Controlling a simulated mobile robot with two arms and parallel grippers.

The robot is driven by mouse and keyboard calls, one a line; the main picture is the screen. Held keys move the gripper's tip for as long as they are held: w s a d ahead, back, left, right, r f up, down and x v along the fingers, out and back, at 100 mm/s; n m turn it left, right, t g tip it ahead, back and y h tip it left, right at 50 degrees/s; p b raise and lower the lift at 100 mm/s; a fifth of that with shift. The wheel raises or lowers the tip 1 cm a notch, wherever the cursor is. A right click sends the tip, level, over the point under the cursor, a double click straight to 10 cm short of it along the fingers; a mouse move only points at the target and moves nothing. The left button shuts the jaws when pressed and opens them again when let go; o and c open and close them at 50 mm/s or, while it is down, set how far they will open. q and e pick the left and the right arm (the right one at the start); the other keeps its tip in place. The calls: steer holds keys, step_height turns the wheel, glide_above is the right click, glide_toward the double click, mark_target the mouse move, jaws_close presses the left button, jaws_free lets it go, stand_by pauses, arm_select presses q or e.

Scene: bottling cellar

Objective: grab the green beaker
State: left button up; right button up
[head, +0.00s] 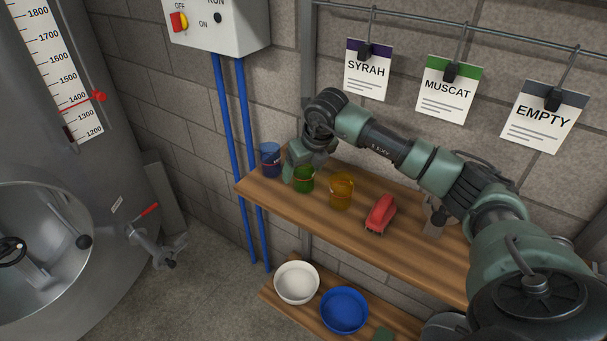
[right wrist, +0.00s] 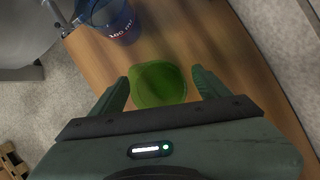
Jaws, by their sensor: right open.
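The green beaker (head: 304,182) stands upright on the upper wooden shelf, between a blue beaker and a yellow beaker. My right gripper (head: 301,168) is at the green beaker and partly covers its upper left side in the head view. In the right wrist view, the green beaker (right wrist: 160,84) lies between the two spread fingers of my right gripper (right wrist: 160,90). The fingers are open, with a small gap on each side of it. My left gripper is in neither view.
A blue beaker (head: 270,160) stands close by on the left, and a yellow beaker (head: 341,191) on the right. A red object (head: 380,214) lies farther right on the shelf (head: 352,222). A white bowl (head: 297,283) and a blue bowl (head: 344,311) sit on the lower shelf.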

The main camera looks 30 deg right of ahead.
steer(key=shift+x, duration=1.05)
steer(key=shift+w+f, duration=0.1)
steer(key=shift+f, duration=0.35)
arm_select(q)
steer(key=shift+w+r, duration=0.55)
arm_select(e)
steer(key=c, duration=1.5)
steer(key=shift+o, duration=0.2)
steer(key=shift+r, duration=0.15)
